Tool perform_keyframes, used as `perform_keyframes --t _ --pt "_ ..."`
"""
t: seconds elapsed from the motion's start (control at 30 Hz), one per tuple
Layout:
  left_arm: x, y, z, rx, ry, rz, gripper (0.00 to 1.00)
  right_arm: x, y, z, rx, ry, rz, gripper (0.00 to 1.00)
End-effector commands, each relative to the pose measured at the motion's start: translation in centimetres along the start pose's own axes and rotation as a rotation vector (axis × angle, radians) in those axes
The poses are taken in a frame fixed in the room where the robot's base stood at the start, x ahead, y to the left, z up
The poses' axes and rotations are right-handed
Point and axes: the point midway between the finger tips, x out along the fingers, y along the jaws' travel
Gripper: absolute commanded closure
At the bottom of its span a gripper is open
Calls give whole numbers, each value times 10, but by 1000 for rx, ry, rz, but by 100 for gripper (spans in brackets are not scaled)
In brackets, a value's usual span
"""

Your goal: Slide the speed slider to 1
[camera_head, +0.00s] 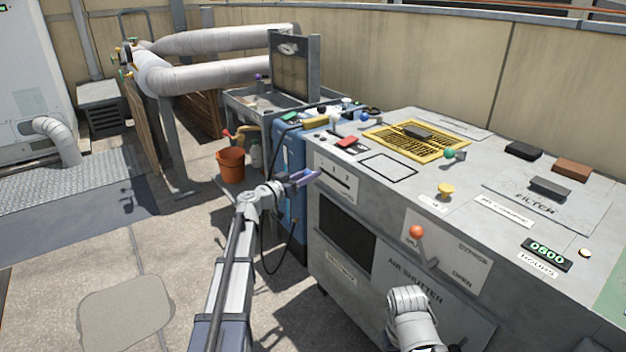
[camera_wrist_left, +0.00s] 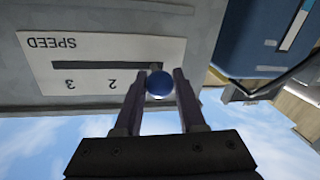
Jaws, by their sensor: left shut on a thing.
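The speed slider's blue round knob (camera_wrist_left: 159,84) sits at the right end of its dark slot (camera_wrist_left: 105,66) in the left wrist view, where the panel appears upside down. The white SPEED plate (camera_wrist_left: 75,47) shows 3 and 2 along the slot; the spot for 1 is covered by the knob and a finger. In the head view the plate (camera_head: 337,177) is on the grey console's left front. My left gripper (camera_head: 309,177) is shut on the knob at the slot's left end there (camera_wrist_left: 157,88). My right gripper's fingers are not seen; only part of that arm shows.
The grey console carries a red-orange lever (camera_head: 416,232), a yellow knob (camera_head: 446,190), a green knob (camera_head: 449,154) and a yellow grille (camera_head: 385,143). A blue cabinet (camera_head: 290,165) stands close beside the plate.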

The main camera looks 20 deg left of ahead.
Motion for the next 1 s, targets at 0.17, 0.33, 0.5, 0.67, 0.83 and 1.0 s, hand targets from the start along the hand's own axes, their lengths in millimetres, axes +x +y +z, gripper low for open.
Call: perform_keyframes --t 0.17,0.33,0.5,0.67,0.83,1.0 --pt "1 -6 -2 -2 5 -14 60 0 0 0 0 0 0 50" --pt "1 -6 -2 -2 5 -14 40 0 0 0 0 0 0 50" --pt "0 -4 -2 -1 4 -11 31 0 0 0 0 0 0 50" --pt "0 -4 -1 -1 3 -10 31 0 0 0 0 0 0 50" --pt "-19 -2 -1 -1 4 -12 31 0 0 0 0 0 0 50" --pt "-48 -2 -1 -1 4 -13 31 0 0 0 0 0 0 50"
